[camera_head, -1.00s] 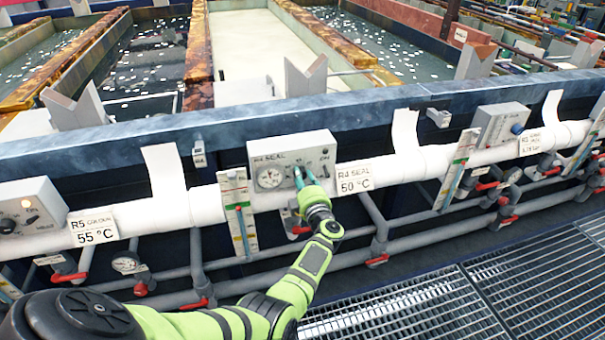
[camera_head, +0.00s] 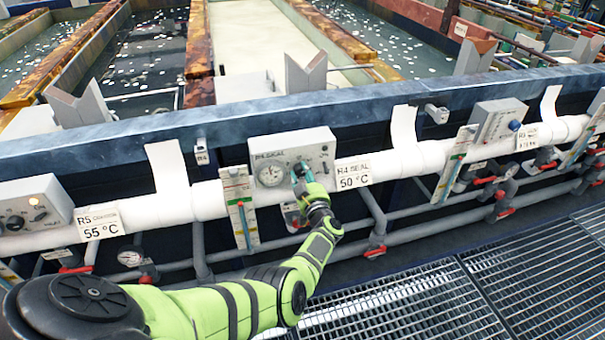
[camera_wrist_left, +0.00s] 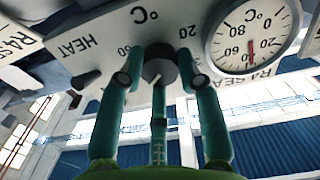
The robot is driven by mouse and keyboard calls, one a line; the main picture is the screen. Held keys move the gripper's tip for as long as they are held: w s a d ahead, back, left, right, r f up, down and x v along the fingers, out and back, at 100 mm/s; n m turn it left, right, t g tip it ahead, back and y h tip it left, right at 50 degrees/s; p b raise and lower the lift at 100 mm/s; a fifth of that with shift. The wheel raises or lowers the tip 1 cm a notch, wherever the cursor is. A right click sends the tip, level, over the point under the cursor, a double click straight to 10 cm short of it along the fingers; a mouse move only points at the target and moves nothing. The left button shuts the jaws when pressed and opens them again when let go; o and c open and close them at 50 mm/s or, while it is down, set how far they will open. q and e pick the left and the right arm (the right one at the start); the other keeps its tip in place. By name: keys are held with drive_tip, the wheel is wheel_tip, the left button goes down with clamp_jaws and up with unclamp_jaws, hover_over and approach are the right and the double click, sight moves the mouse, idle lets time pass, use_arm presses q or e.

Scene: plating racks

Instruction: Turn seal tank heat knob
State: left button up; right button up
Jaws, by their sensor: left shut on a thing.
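The R4 SEAL control box (camera_head: 322,150) is a light grey panel on the tank's front, with a round dial gauge (camera_head: 270,172) on its left. The fingers are shut on the knob. A scale with 20, 60 and °C surrounds it, with HEAT printed beside it. My right gripper is not in view.
A white pipe (camera_head: 400,163) runs along the tank front below the box. The R4 SEAL 50 °C sign (camera_head: 353,174) hangs right of my gripper. A thermometer strip (camera_head: 240,205) stands left. Grey pipes with red valve handles (camera_head: 376,252) lie below. Floor grating (camera_head: 420,300) is clear.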

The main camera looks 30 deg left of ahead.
use_arm(q)
drive_tip(key=shift+a+r+m, duration=0.1)
drive_tip(key=shift+r+m, duration=0.05)
drive_tip(key=shift+m, duration=0.65)
drive_tip(key=o, duration=1.1)
drive_tip(key=shift+o, duration=0.2)
